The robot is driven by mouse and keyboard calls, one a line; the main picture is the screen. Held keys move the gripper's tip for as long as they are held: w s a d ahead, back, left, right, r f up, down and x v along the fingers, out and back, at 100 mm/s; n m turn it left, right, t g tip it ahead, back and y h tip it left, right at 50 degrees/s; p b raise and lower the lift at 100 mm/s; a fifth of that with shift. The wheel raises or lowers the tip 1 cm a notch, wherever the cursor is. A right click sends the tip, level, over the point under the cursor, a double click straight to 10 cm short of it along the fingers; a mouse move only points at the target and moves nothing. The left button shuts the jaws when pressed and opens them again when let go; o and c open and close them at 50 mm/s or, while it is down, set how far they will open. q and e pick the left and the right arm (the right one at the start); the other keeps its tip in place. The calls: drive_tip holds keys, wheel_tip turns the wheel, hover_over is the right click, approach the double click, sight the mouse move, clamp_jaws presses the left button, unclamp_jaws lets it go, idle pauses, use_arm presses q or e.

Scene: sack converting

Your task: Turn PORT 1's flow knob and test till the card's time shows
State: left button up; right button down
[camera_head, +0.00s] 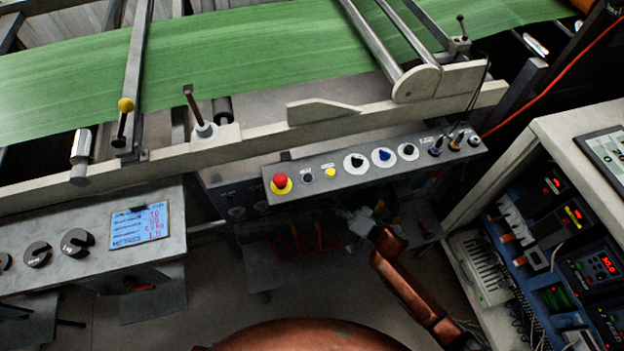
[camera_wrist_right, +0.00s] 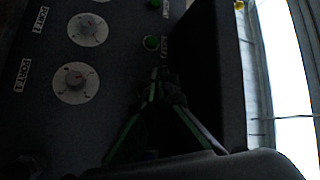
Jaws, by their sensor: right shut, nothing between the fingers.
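In the right wrist view, a dark panel carries white-dialed knobs. The lower knob (camera_wrist_right: 75,83) sits beside a label (camera_wrist_right: 18,75) that seems to read PORT 1, though its digit is blurred. A green button (camera_wrist_right: 152,43) has a small, hardly legible label next to it. My right gripper (camera_wrist_right: 160,74) is shut and empty, its tips just below this button in the picture; contact cannot be told. In the head view, my right gripper (camera_head: 362,222) is below the control box. The card (camera_head: 139,226) is blue with red handwriting, on the left grey panel. My left gripper is not in view.
Another knob (camera_wrist_right: 88,30) and a second green button (camera_wrist_right: 155,4) are higher in the wrist view. The control box (camera_head: 330,178) with a red stop button (camera_head: 281,181) overhangs my right gripper. An electrical cabinet (camera_head: 545,140) stands right. Green sheet (camera_head: 230,60) runs across the machine.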

drive_tip(key=s, duration=0.1)
drive_tip(key=s+d+p, duration=0.1)
drive_tip(key=s, duration=0.1)
idle(0.6)
